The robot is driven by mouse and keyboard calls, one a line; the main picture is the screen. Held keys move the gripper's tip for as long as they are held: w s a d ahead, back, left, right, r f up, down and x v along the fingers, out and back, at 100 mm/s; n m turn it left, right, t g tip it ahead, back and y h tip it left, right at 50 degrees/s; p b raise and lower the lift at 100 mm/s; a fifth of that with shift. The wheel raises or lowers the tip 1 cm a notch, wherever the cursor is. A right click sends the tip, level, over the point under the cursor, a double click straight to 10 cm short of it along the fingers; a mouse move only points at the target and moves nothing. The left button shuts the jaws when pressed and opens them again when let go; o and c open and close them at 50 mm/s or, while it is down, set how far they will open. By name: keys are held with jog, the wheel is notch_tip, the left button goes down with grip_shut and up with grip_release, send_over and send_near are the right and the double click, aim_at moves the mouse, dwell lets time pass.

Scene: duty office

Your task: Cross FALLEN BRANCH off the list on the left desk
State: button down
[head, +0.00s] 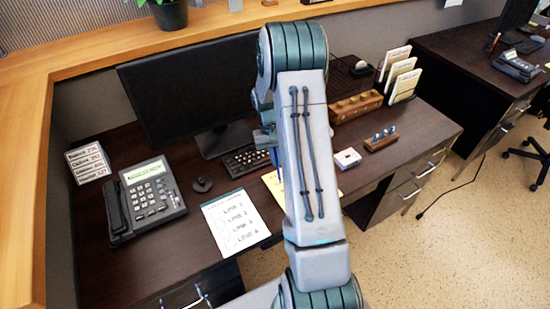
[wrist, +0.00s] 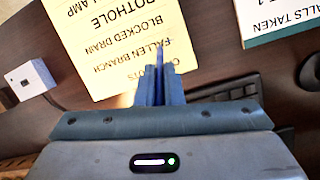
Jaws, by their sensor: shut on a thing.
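The yellow list (wrist: 118,28) lies on the left desk and reads upside down in the wrist view. Rows POTHOLE, BLOCKED DRAIN and FALLEN BRANCH show; the row past FALLEN BRANCH is partly hidden by my fingers. No line shows through the visible words. In the head view my arm covers much of the list (head: 272,182). My gripper (wrist: 160,88) is shut on a slim blue pen (wrist: 160,58). The pen's tip overlaps the word FALLEN in the wrist view; I cannot tell whether it touches the paper.
A white CALLS TAKEN sheet (head: 236,222) lies left of the list. Near it are a phone (head: 147,198), a keyboard (head: 245,161) and a monitor (head: 190,85). A small white box (head: 347,158) and a wooden pen holder (head: 381,142) stand to the right.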

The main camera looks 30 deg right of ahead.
jog(key=shift+w+d+b, duration=0.15)
jog(key=shift+d+b, duration=0.1)
jog(key=shift+d, duration=2.95)
jog(key=shift+w+d+b, duration=0.1)
jog(key=shift+d+b, duration=0.1)
jog(key=shift+d, duration=3)
dwell(1.6)
